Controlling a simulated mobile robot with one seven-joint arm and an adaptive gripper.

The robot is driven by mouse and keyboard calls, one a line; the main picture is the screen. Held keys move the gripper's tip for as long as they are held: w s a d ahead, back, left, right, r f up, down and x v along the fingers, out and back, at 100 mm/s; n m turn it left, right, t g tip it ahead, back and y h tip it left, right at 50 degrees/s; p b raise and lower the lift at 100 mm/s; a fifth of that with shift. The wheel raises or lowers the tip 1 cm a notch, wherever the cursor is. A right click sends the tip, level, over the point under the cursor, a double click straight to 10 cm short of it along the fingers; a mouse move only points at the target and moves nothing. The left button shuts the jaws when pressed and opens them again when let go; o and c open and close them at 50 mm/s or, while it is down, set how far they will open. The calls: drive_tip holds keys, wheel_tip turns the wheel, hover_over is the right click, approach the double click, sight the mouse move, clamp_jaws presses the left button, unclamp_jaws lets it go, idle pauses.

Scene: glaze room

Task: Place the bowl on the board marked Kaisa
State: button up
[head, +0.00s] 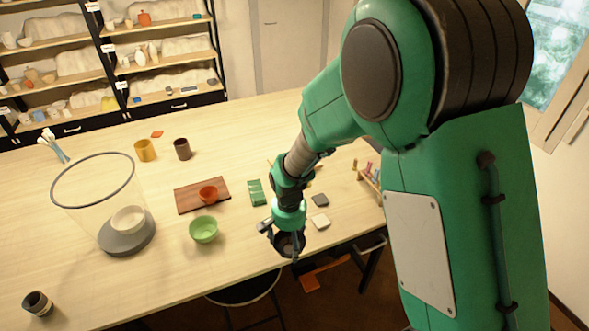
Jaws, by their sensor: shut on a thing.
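My gripper (282,243) is over the front edge of the table, shut on a dark, round, bowl-like thing (291,246). My fingers hide part of that thing. A brown board (187,199) lies left of my gripper, with a small red-orange bowl (208,194) on it. A light green bowl (204,230) stands on the bare table in front of that board. A white bowl (128,220) stands inside a clear cylinder on a grey round base. I cannot read any name on the board.
The clear cylinder (85,195) stands tall at the left. A green block (256,192), a dark tile (320,200) and a pale tile (321,221) lie around my gripper. Yellow (145,151) and brown (182,149) cups stand farther back.

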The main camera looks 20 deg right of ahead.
drive_tip(key=w+d+m+p, duration=0.2)
drive_tip(key=w+d+m, duration=0.2)
drive_tip(key=w, duration=0.4)
drive_tip(key=w+d+r+m+p, duration=0.1)
drive_tip(key=w+d+m, duration=0.3)
drive_tip(key=w, duration=0.5)
drive_tip(key=w+d+m+p, duration=0.3)
drive_tip(key=w+d+m, duration=0.1)
drive_tip(key=w+m, duration=0.3)
drive_tip(key=shift+w+d+r, duration=0.3)
drive_tip(key=shift+w+r, duration=0.1)
drive_tip(key=shift+w, duration=0.6)
drive_tip(key=shift+w+d+f+p, duration=0.3)
drive_tip(key=shift+w+d, duration=0.15)
drive_tip(key=shift+w, duration=2.2)
drive_tip(key=shift+w+d+f+p, duration=0.25)
drive_tip(key=shift+w+d, duration=0.2)
drive_tip(key=shift+w, duration=2.15)
drive_tip(key=shift+w+d+f+p, duration=0.25)
drive_tip(key=shift+w+d, duration=0.2)
drive_tip(key=shift+w, duration=2.2)
drive_tip(key=shift+f, duration=1.7)
drive_tip(key=shift+f, duration=0.15)
